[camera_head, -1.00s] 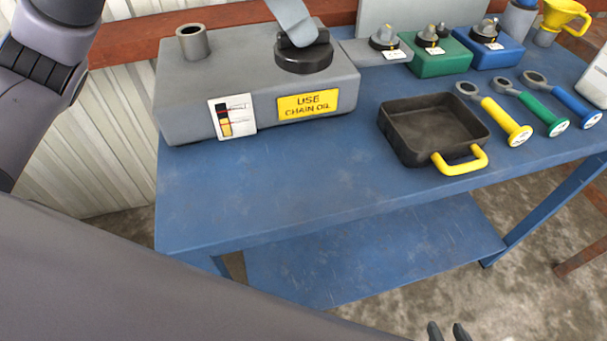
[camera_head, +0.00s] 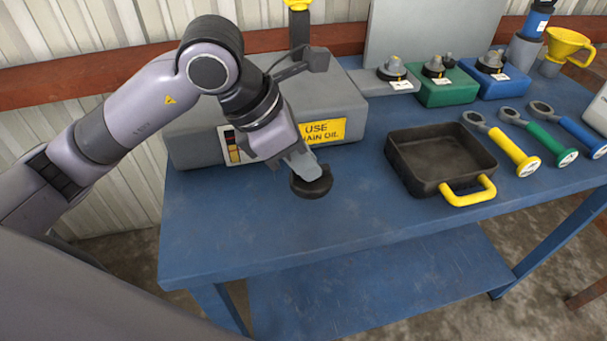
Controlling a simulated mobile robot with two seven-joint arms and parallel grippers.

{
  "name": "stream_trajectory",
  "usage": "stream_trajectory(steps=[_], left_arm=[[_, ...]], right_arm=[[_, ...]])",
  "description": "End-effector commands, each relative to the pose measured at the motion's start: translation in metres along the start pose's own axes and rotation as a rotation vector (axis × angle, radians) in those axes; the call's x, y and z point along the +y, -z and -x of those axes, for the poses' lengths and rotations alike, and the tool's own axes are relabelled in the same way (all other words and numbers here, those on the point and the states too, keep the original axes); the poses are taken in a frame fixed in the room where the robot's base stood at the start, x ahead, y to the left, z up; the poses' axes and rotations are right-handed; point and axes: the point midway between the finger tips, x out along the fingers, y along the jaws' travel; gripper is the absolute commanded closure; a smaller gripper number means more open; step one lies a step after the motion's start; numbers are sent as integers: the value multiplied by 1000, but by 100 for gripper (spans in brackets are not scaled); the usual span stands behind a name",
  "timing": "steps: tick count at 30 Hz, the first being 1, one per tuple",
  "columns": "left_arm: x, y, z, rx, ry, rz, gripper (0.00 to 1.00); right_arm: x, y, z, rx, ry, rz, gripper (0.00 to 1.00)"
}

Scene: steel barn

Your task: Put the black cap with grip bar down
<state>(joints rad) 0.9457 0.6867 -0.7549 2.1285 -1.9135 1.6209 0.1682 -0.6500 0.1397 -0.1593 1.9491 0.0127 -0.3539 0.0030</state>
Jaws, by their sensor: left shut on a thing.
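The black cap with grip bar (camera_head: 311,186) is a round dark cap in front of the grey tank, low over the blue table. My left gripper (camera_head: 302,166) is shut on it from above, and the fingers hide its grip bar. I cannot tell whether the cap touches the table. My right gripper is not in view.
The grey tank (camera_head: 195,140) with a yellow label stands behind the cap. A black tray (camera_head: 420,182) with a yellow handle is to the right, then several ring-ended tools (camera_head: 512,152). The blue table (camera_head: 240,235) is bare around the cap and towards its front edge.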

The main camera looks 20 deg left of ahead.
Motion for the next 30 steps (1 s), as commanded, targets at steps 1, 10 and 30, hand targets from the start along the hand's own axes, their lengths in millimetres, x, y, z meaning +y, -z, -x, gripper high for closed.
stream_trajectory(steps=[1,10,30], left_arm=[[0,3,-4,3,2,1,100],[0,18,-32,1,2,0,100],[0,19,-33,2,1,0,62]], right_arm=[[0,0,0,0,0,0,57],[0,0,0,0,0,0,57],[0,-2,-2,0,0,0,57]])
